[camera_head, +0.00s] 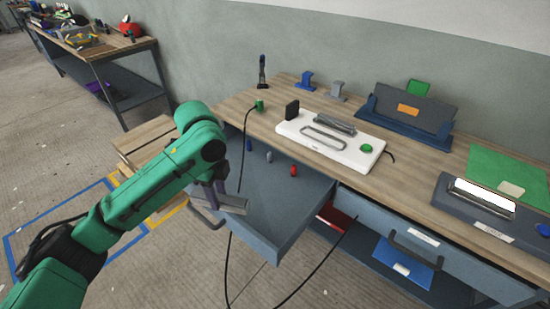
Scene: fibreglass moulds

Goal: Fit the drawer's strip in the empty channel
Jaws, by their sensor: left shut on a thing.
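My left gripper (220,193) reaches in from the left over the front of the open drawer (262,222). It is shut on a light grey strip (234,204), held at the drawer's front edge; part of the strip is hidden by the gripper. The white board (348,153) lies on the workbench behind the drawer. On it are a long, rounded, outlined channel (318,143) and, behind that, a raised grey metal piece (334,124). The strip is apart from the board. My right gripper is out of view.
Small blue and red pieces (293,170) stand in the drawer. A dark cable hangs across the drawer. A blue rack (405,121) and a grey fixture (470,207) stand on the workbench (425,165).

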